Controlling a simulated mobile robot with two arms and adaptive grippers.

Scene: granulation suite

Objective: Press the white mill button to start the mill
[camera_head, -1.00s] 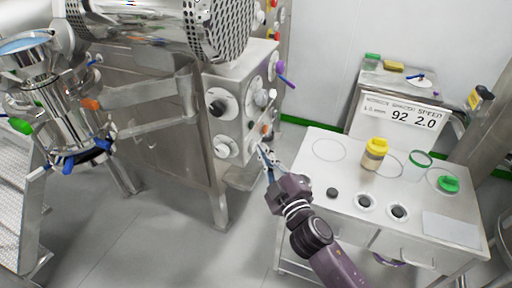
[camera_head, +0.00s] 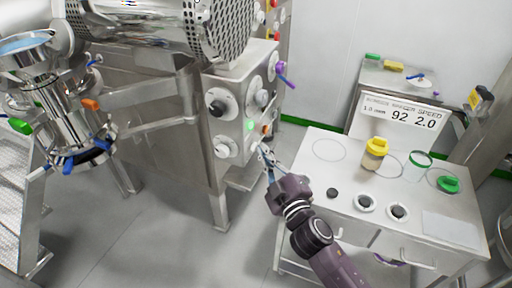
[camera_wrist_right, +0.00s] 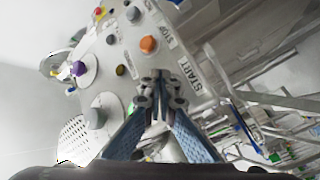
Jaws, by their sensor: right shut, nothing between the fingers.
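The control panel (camera_head: 236,120) is the steel box face on the machine at centre. My right gripper (camera_head: 262,150) is shut and empty, with its fingertips at the panel's lower right part. In the right wrist view the shut fingertips (camera_wrist_right: 160,80) lie over the panel beside the START label (camera_wrist_right: 192,76). The white mill button is not clearly visible; the fingertips cover the spot beside that label. I cannot tell whether they touch it. An orange button (camera_wrist_right: 148,44) sits near the STOP label. A green light (camera_head: 249,125) glows on the panel. My left gripper is not in view.
A steel table (camera_head: 322,175) stands to the right with a yellow-capped jar (camera_head: 375,154) and a green-lidded container (camera_head: 449,184). A display (camera_head: 402,113) reads 92 and 2.0. A steel funnel assembly (camera_head: 62,105) stands at left. Open floor lies in front.

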